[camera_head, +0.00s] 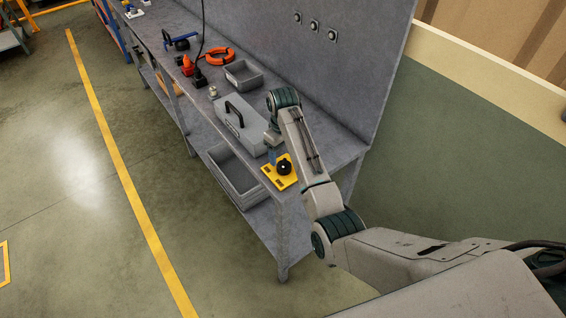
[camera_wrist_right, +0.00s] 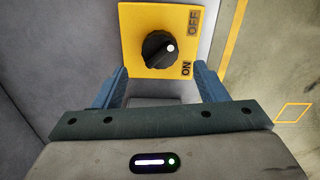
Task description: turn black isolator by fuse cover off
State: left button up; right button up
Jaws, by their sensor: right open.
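The black isolator knob (camera_head: 284,167) sits on a yellow plate (camera_head: 267,168) at the near end of the grey bench. In the right wrist view, the knob (camera_wrist_right: 158,50) faces the camera on the yellow plate (camera_wrist_right: 131,20), with OFF at upper right and ON at lower right. A grey box with a black handle (camera_head: 245,125) stands beside the plate. My left gripper is out of view.
The bench (camera_head: 335,150) has a tall grey back panel with three round buttons (camera_head: 314,25). A grey tray (camera_head: 243,75), orange ring (camera_head: 219,57) and black plug lie farther along. A grey bin (camera_head: 232,183) sits on the lower shelf.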

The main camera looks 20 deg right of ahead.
aim_at(283, 162)
notch_tip(283, 162, up, 6)
jog(key=shift+f, duration=0.2)
jog(key=shift+f, duration=0.1)
dwell(0.3)
